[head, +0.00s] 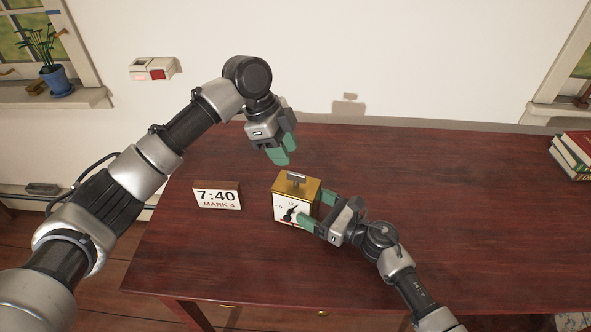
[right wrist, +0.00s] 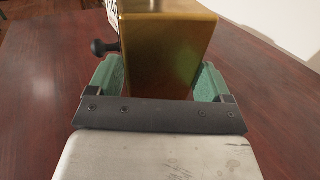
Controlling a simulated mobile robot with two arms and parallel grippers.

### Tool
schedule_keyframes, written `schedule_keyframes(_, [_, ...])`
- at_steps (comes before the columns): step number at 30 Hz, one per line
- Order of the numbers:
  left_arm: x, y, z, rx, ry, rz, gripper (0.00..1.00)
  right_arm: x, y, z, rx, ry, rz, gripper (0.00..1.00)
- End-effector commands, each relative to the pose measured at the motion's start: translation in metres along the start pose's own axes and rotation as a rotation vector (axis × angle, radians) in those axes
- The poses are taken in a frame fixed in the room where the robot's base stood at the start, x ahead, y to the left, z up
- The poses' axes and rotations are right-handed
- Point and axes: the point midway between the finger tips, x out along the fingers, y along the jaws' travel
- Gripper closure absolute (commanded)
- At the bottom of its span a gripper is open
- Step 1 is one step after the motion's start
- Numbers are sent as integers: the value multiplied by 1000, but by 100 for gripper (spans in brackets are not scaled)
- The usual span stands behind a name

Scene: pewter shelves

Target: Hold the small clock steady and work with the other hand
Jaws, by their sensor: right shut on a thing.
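The small clock (head: 297,187) stands upright on the dark red table, with a gold top and side, a grey handle on top and a white face with black hands. My right gripper (head: 319,206) is shut on it from the right, one green finger across the face's lower part. In the right wrist view the clock's gold side (right wrist: 165,50) sits between both green fingers, with a black knob (right wrist: 103,47) sticking out at the left. My left gripper (head: 281,153) hangs above and behind the clock, apart from it; its green fingertips look close together, and their gap is unclear.
A white sign (head: 217,196) reading "7:40 MARK 4" stands on the table (head: 450,210) left of the clock. Books (head: 573,155) lie at the right edge. A potted plant (head: 56,80) is on the left windowsill. The table's right half is mostly clear.

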Motion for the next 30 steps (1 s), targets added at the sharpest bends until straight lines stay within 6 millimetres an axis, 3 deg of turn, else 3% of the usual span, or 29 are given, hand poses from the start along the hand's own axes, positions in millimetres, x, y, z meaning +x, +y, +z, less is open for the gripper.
schedule_keyframes(3, [25,0,0,0,0,2,66,0,0,0,0,1,-2,50])
schedule_keyframes(9, [54,0,0,0,-1,1,66,0,-1,0,0,0,-2,50])
schedule_keyframes(22, [65,0,0,0,-1,-1,66,0,-1,0,0,0,-2,50])
schedule_keyframes(30, [65,0,0,0,-1,0,100,0,-1,0,1,-1,-3,50])
